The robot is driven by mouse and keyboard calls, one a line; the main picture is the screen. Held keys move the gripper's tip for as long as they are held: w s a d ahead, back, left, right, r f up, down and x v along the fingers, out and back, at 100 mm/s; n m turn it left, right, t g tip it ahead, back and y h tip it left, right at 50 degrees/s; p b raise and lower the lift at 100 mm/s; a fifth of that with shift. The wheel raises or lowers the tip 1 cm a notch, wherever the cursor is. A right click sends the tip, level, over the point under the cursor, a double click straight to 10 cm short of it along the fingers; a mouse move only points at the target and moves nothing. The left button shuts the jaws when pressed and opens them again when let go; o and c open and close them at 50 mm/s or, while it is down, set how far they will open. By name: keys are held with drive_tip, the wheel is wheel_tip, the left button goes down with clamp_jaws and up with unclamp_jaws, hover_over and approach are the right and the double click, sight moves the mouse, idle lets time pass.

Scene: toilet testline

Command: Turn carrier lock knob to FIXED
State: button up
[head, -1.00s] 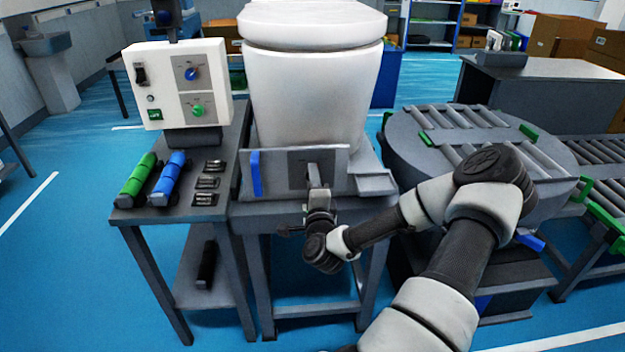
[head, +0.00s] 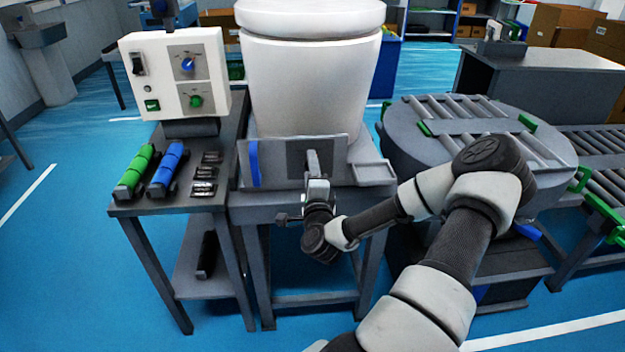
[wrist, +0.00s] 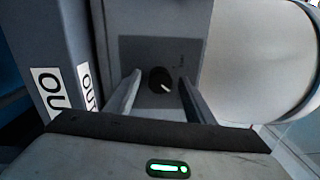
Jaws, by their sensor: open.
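The carrier lock knob (wrist: 161,80) is a small round black dial with a light pointer line, on a dark square plate (wrist: 140,50) in the wrist view. The pointer slants toward the lower right; the lettering beside the knob is too blurred to read. My gripper (wrist: 160,92) is open, with one finger on each side of the knob and a gap to each. In the head view my gripper (head: 312,165) faces the grey front panel (head: 275,165) of the carrier under the white toilet (head: 310,90), and hides the knob there.
A control box (head: 175,80) and a side table with green (head: 137,170) and blue (head: 168,168) cylinders are at the left. A round roller table (head: 410,140) is at the right.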

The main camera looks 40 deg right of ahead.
drive_tip(key=r+p+v, duration=0.1)
drive_tip(key=p+v, duration=0.5)
drive_tip(key=v, duration=1.1)
drive_tip(key=shift+f, duration=0.35)
drive_tip(key=shift+a, duration=0.1)
